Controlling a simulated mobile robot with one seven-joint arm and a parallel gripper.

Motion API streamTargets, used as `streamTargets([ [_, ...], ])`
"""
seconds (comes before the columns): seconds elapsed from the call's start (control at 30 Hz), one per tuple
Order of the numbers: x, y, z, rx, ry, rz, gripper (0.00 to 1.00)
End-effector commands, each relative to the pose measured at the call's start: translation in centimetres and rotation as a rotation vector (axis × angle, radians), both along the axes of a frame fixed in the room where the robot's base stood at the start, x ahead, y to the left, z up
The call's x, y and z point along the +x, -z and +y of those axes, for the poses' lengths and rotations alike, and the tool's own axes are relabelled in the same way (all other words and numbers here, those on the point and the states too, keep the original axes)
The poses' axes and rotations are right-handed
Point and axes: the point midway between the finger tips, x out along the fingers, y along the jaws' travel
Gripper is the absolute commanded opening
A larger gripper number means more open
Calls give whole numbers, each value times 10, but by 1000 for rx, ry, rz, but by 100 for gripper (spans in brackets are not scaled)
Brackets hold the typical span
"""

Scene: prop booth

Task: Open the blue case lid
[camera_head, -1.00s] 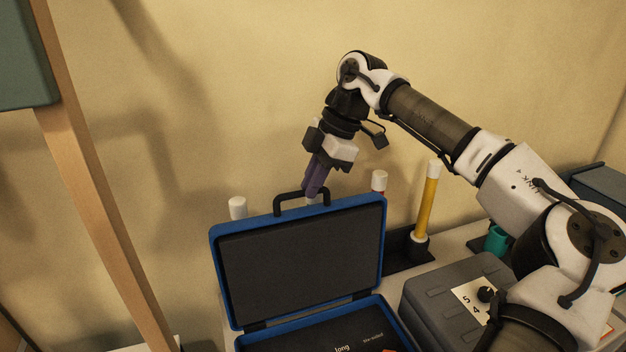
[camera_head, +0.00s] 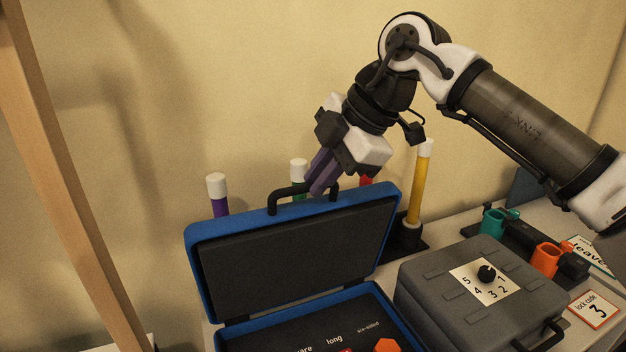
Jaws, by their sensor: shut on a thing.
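The blue case (camera_head: 368,318) stands on the table with its lid (camera_head: 296,252) raised, leaning back past upright, its dark lining facing me. A black handle (camera_head: 272,203) sticks up from the lid's top edge. My gripper (camera_head: 318,188), with purple fingers, is at the right part of this handle and shut on it. The fingertips partly hide the handle.
Behind the lid stand tubes with white caps: purple (camera_head: 219,205), green (camera_head: 299,178), red and yellow (camera_head: 419,185). A grey case (camera_head: 420,280) with a numbered dial (camera_head: 486,273) sits right.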

Motion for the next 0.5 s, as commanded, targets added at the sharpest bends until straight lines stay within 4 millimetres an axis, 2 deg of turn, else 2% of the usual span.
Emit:
streamTargets([
  [0.33,-1,0,-1,-1,1,-6,0],
  [0.37,-1,0,-1,-1,1,-6,16],
  [0.5,-1,0,-1,-1,1,-5,34],
])
